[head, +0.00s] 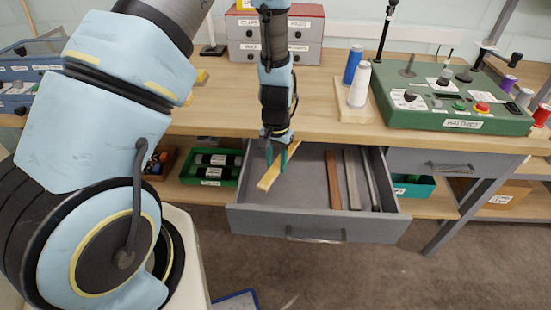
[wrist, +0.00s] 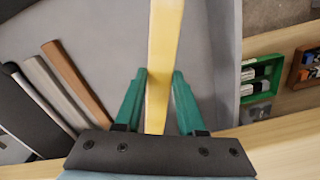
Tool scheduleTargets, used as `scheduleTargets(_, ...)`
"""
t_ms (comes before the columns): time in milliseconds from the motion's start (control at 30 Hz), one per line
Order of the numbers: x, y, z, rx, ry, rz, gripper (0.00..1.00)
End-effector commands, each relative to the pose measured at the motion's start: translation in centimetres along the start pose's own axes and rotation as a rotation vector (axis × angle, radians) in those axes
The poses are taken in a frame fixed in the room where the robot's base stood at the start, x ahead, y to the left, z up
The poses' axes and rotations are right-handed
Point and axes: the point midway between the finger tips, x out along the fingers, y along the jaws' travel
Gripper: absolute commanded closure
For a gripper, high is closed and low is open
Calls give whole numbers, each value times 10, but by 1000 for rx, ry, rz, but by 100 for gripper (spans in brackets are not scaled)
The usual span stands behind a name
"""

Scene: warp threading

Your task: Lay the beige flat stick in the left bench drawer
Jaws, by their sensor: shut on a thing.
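The beige flat stick (head: 270,178) is held in my gripper (head: 279,158), over the left part of the open left bench drawer (head: 320,228). In the wrist view the stick (wrist: 162,60) runs lengthwise between the green fingers of my gripper (wrist: 158,80). It looks tilted in the head view, and I cannot tell whether its lower end touches the drawer floor. The drawer floor (wrist: 120,30) under it looks bare. A brown strip, a grey-brown strip and a thin light rod lie side by side in the drawer's right part.
The wooden bench top (head: 220,100) is above and behind the drawer. A green control box (head: 450,110) and thread spools stand on it. A closed drawer (head: 440,162) is to the right. A green tray (head: 210,170) with dark rolls sits on the shelf to the left.

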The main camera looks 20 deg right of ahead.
Motion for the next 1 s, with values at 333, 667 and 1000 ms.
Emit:
scheduleTargets(333,36,0,0,0,0,0,100)
scheduleTargets(667,63,0,-1,0,1,0,100)
scheduleTargets(1000,64,0,-1,0,1,0,100)
